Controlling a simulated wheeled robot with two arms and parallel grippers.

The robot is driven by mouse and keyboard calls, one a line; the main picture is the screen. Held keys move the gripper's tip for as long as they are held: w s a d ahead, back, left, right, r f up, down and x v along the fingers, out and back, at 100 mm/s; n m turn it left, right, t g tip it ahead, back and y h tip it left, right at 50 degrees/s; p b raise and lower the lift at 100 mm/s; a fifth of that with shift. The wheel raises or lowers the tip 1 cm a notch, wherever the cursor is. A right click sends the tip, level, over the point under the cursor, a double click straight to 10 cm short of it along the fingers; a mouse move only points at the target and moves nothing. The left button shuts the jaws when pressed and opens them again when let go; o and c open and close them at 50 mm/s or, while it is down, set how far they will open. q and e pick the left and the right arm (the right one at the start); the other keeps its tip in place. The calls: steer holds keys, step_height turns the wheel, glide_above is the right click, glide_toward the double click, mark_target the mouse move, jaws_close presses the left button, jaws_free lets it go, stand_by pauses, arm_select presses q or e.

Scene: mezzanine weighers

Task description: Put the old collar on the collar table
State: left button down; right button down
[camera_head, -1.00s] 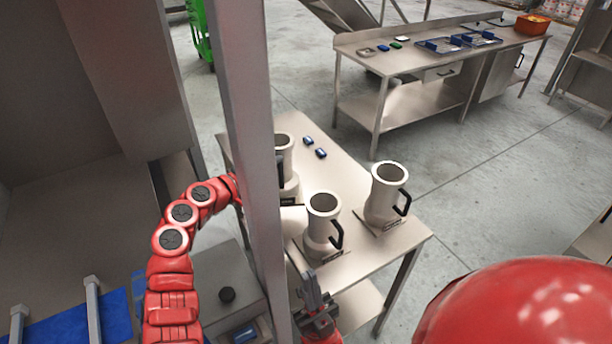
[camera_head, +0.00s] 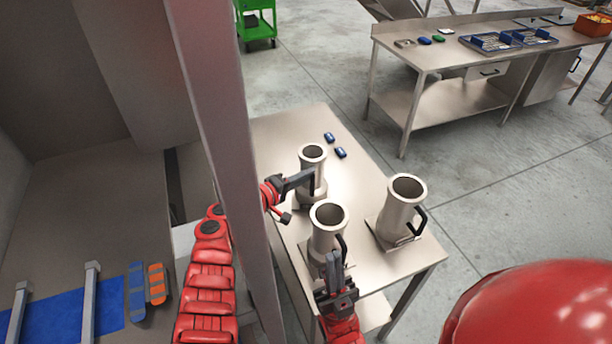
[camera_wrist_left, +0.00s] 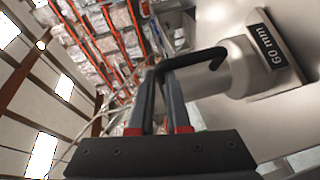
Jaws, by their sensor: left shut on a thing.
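Three pale grey, jug-like collars with black handles stand on a steel table: one at the back left (camera_head: 312,154), one in the middle (camera_head: 327,218), and one at the right (camera_head: 403,199). My left gripper (camera_head: 298,182) is at the back-left collar. In the left wrist view its fingers (camera_wrist_left: 163,85) are shut on the black handle (camera_wrist_left: 200,60) of a collar (camera_wrist_left: 239,66) beside a "60 mm" label (camera_wrist_left: 266,44). I cannot tell if that collar is clear of the surface. My right gripper (camera_head: 333,262) points up before the middle collar; its finger gap is unclear.
The steel table (camera_head: 285,125) carries two small blue items (camera_head: 335,145) at the back. A grey post (camera_head: 215,110) stands close by my left arm. A longer bench (camera_head: 395,70) with blue trays stands at the back right. Open floor (camera_head: 510,190) lies right of the table.

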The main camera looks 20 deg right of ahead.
arm_select(q)
steer(key=shift+d+f, duration=0.1)
steer(key=shift+d, duration=0.1)
steer(key=c, duration=1.3)
jaws_free()
steer(key=shift+a+f, duration=0.1)
steer(key=shift+f, duration=0.05)
steer(key=o, duration=0.4)
steer(key=p+v, duration=0.6)
steer(key=v, duration=0.6)
